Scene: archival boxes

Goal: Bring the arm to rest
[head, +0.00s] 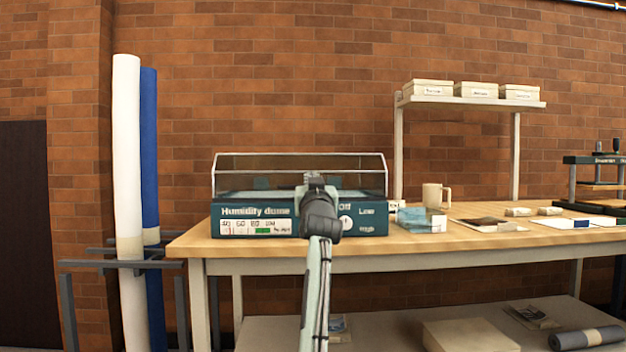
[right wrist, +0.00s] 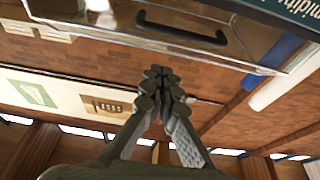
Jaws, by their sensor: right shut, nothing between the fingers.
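My right arm reaches up from the bottom of the head view, with my right gripper (head: 315,182) in front of the humidity dome (head: 255,212). The dome has a clear cover over a dark green base with a dial and labels. In the right wrist view the right gripper (right wrist: 157,78) is shut with nothing between its fingers. A dark handle (right wrist: 182,30) on the dome's clear cover shows beyond the fingertips, apart from them. My arm hides part of the dome's front. My left gripper is not in view.
The dome stands at the left end of a wooden workbench (head: 270,249). A raised shelf (head: 470,102) holds several boxes. Tall white (head: 128,150) and blue (head: 149,150) rolls stand left of the bench.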

